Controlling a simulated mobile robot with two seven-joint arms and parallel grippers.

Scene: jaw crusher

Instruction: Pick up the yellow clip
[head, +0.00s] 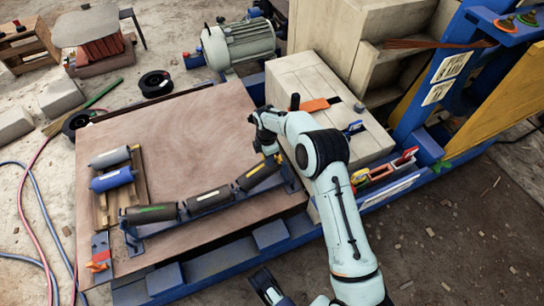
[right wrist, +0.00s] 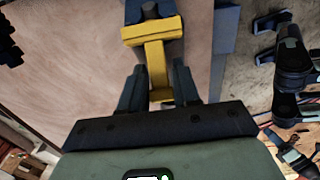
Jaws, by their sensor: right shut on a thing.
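My right gripper (head: 269,148) reaches down over the right end of the roller frame on the brown board. In the right wrist view its two dark fingers (right wrist: 158,86) are shut on the stem of the yellow clip (right wrist: 154,52). The clip is T-shaped, with a wide bar beyond the fingertips, next to a blue-grey bracket (right wrist: 150,10). In the head view only a small yellow bit of the clip (head: 278,158) shows under the gripper. I cannot tell whether it touches the bracket. A dark gripper-like part (head: 268,286) at the bottom edge may be my left gripper; its jaws are unclear.
Dark rollers (head: 207,199) lie in a row on the board (head: 190,130). A blue roller (head: 112,179) and a grey one sit on a wooden rack at left.

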